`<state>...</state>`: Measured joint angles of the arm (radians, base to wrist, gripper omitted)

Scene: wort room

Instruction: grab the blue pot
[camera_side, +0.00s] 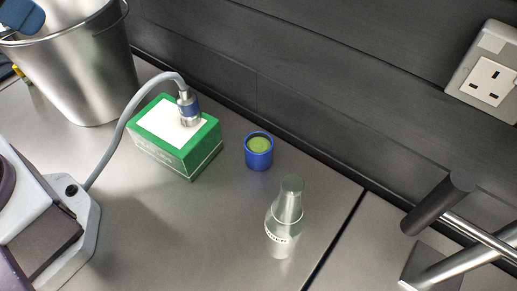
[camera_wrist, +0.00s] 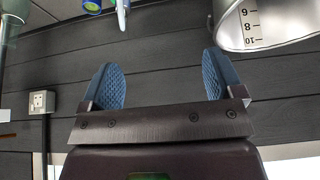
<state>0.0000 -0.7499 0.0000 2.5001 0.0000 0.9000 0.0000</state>
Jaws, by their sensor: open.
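The blue pot (camera_side: 259,158) is a small round cup with green contents. It stands upright on the grey worktop, right of a green box, in the side view. In the wrist view, what looks like the same pot (camera_wrist: 92,6) is cut by the top edge. My gripper (camera_wrist: 165,82) is open, its two blue ribbed pads wide apart with nothing between them. In the side view only a blue part of it shows at the top left corner, over the metal bucket and well away from the pot.
The metal bucket (camera_side: 97,75) stands at the back left. The green box (camera_side: 178,158) carries a cabled probe (camera_side: 188,107). A socket (camera_side: 487,78) is on the dark wall, and metal bars (camera_side: 470,235) are at right.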

